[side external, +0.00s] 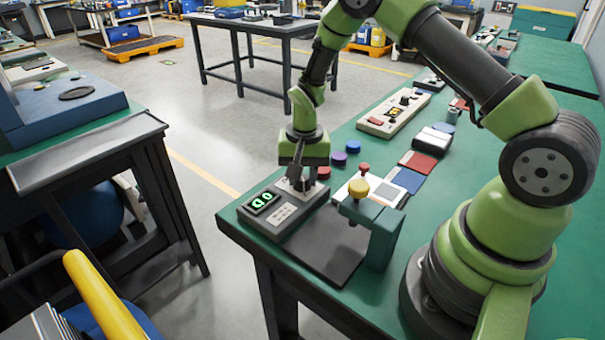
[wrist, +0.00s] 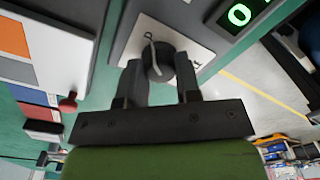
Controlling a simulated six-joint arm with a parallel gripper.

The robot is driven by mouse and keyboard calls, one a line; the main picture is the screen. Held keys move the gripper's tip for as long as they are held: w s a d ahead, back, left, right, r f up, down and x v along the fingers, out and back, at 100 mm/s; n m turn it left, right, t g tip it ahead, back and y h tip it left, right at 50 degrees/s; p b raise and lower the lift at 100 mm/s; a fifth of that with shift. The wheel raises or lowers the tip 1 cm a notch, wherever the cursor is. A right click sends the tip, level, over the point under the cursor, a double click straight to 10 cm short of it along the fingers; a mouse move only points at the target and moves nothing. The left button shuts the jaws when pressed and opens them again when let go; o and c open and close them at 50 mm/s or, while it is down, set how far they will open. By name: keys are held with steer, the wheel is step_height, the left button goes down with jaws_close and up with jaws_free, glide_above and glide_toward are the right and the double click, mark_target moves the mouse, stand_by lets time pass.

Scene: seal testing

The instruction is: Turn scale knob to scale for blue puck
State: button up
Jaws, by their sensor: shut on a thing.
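The display also shows in the wrist view (wrist: 240,14). My gripper (side external: 300,182) points down over the scale's knob. In the wrist view my gripper (wrist: 160,78) has its fingers on either side of the dark round knob (wrist: 157,60), shut on it. A pale curved mark runs over the knob on a white plate with small printed symbols.
A green press stand with a yellow knob (side external: 358,189) stands right of the scale. Coloured pads (side external: 408,180) and a beige control box (side external: 394,113) lie farther back.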

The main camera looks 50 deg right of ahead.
mark_target(304, 178)
steer(key=shift+s, duration=0.1)
stand_by(0.3)
steer(key=o, duration=0.9)
step_height(304, 178, up, 10)
steer(key=shift+s+f, duration=0.1)
